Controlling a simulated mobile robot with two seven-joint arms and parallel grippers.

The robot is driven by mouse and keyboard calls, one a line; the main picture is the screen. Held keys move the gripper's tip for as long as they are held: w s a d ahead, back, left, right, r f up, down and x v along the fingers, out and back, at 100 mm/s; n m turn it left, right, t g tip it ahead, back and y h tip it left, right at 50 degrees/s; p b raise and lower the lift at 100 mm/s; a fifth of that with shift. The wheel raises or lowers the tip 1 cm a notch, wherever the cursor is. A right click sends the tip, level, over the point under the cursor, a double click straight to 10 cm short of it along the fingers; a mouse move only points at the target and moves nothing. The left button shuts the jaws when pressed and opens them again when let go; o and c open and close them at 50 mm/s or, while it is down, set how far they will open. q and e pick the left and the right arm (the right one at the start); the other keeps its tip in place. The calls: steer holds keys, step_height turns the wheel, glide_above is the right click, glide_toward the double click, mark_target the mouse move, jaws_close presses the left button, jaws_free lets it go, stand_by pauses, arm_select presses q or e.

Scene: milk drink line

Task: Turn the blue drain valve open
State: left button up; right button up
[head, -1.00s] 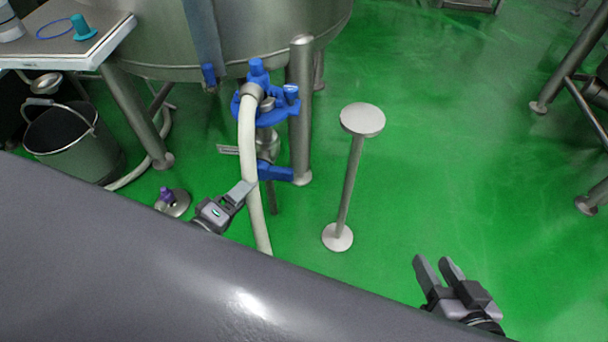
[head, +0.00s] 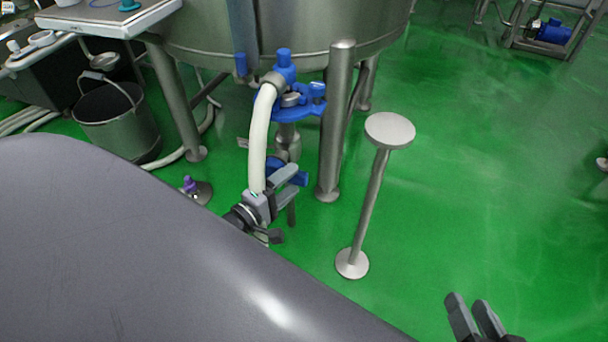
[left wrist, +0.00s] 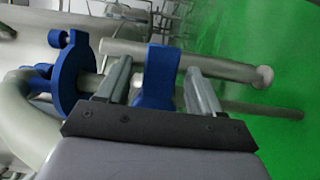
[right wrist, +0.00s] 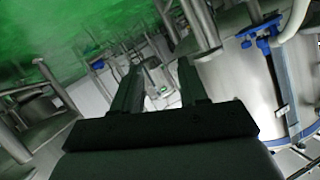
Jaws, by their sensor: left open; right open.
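The blue drain valve handle (head: 292,176) sits low on the metal outlet pipe under the tank, below a blue clamp plate (head: 300,108). In the left wrist view the blue handle (left wrist: 157,78) stands between the two open fingers of my left gripper (left wrist: 158,82), with a gap on each side. In the head view my left gripper (head: 285,178) is at the handle and partly covers it, beside the cream hose (head: 258,140). My right gripper (head: 476,316) is open and empty over the floor at the lower right.
A metal leg (head: 335,120) stands just right of the valve. A round-topped stand (head: 390,130) is farther right. A bucket (head: 115,115) and a purple-topped item (head: 190,186) are at the left.

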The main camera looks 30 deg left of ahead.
mark_target(293, 180)
arm_select(q)
steer(key=shift+w+d+b, duration=0.2)
steer(key=shift+w+b, duration=0.15)
steer(key=shift+w, duration=0.8)
steer(key=shift+w+d+b, duration=0.15)
steer(key=shift+w+b, duration=0.15)
steer(key=shift+w, duration=0.85)
jaws_close()
